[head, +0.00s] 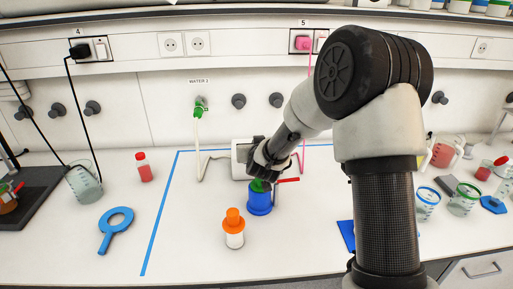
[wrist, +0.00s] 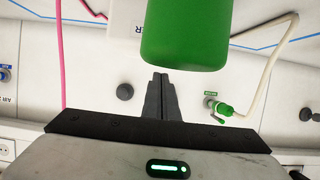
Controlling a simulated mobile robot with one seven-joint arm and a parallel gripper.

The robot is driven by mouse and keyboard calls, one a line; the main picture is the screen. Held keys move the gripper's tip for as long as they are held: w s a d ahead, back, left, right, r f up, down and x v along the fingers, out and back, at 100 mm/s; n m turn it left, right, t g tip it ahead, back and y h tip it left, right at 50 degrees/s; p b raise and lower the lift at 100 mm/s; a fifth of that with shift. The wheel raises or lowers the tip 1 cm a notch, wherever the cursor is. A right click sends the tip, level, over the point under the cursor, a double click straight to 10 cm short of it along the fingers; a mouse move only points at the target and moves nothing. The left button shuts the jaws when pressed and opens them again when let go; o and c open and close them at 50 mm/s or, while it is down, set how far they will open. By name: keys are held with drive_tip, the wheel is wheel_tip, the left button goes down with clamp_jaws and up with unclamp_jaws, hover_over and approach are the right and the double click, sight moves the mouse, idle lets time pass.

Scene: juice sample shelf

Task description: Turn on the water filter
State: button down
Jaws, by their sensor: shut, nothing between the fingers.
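A white boxy device (head: 240,158), which may be the water filter, stands on the bench against the back, partly hidden by my gripper (head: 262,172). A white hose (head: 198,150) runs to it from the green water tap (head: 199,110) on the wall. In the wrist view a white panel (wrist: 118,14) with the letters "ER" shows at the top. My gripper's fingers (wrist: 160,82) are shut and empty, just below a large green cylinder (wrist: 187,35). The filter's switch cannot be made out.
A blue container (head: 259,203) with a green top stands directly under my gripper. An orange-capped bottle (head: 234,230) is in front of it. Blue tape (head: 160,219) marks the bench. Beakers (head: 427,203) crowd the right.

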drive_tip(key=shift+f, duration=0.5)
drive_tip(key=shift+f, duration=0.1)
drive_tip(key=shift+s+f+b, duration=0.2)
drive_tip(key=shift+f+b, duration=0.1)
drive_tip(key=shift+b, duration=0.35)
drive_tip(key=shift+r, duration=0.1)
drive_tip(key=shift+r+p, duration=0.3)
drive_tip(key=shift+r, duration=0.4)
drive_tip(key=v, duration=1.7)
drive_tip(key=shift+s, duration=0.15)
